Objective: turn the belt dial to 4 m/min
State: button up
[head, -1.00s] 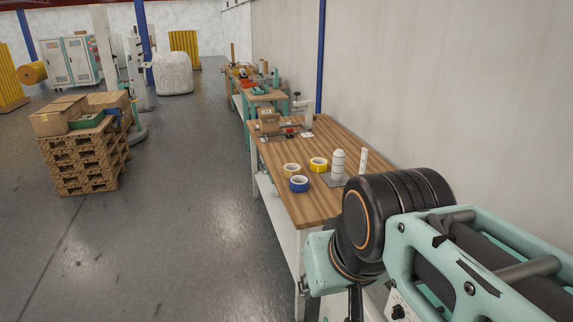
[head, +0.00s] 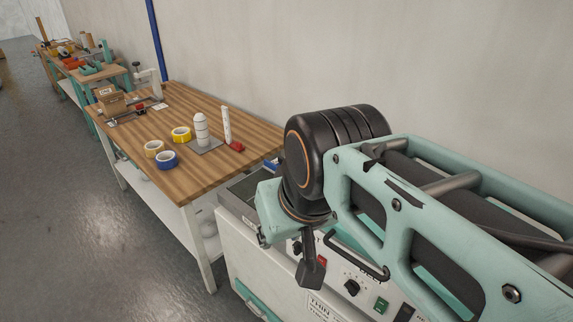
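A second black knob (head: 297,248) is farther left. The lettering and pointer are too small to read, so I cannot tell which is the belt dial or its setting. A red switch (head: 321,261) and a green button (head: 381,305) are beside them.
A wooden table (head: 225,175) with tape rolls stands to the left. Floor (head: 60,220) at far left is clear.

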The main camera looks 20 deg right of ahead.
aim_at(352, 286)
jog(key=k+j+z, duration=0.1)
jog(key=z, duration=1.05)
